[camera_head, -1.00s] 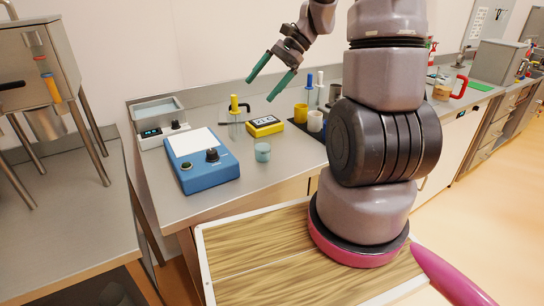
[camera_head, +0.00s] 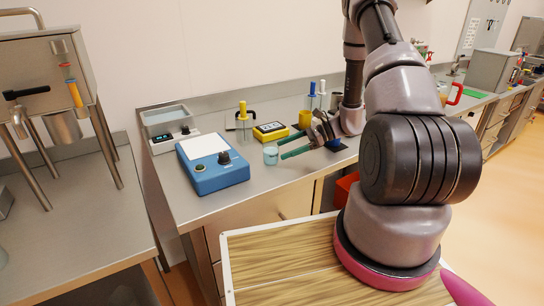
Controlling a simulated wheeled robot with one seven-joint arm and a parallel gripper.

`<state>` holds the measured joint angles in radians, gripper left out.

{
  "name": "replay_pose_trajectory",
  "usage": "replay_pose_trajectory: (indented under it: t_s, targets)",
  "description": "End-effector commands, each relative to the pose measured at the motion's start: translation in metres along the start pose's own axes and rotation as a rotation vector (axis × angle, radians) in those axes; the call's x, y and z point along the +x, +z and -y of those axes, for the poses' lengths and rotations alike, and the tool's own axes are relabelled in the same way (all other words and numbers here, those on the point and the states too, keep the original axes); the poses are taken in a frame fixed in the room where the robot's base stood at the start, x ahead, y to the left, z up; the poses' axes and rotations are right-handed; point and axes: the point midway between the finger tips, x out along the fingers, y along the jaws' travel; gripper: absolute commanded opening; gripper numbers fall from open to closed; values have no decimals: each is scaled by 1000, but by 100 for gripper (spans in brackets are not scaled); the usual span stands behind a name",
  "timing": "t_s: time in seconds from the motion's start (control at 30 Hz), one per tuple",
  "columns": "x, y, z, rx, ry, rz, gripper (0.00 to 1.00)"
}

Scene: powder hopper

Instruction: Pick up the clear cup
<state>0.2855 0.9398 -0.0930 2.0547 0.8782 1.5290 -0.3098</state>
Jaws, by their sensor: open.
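The clear cup (camera_head: 271,155), small and pale bluish, stands upright on the steel counter, just right of the blue scale. My gripper (camera_head: 281,149) is low over the counter at the cup's right side. Its two green fingers are open and point left, with their tips close to the cup. Nothing is held. I cannot tell from this view whether the tips touch the cup or reach around it.
The blue scale (camera_head: 212,165) stands left of the cup. Behind are a yellow-and-black device (camera_head: 271,131), a yellow-topped container (camera_head: 243,120) and a yellow cup (camera_head: 305,119). A steel hopper (camera_head: 45,75) stands at the left. The counter in front of the cup is clear.

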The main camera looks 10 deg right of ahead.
Motion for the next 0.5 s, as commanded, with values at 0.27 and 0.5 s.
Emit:
replay_pose_trajectory:
  t_s: [0.27,0.5]
  targets:
    - [26,0,-2,-1,3,0,100]
    - [59,-1,-2,-1,3,-1,100]
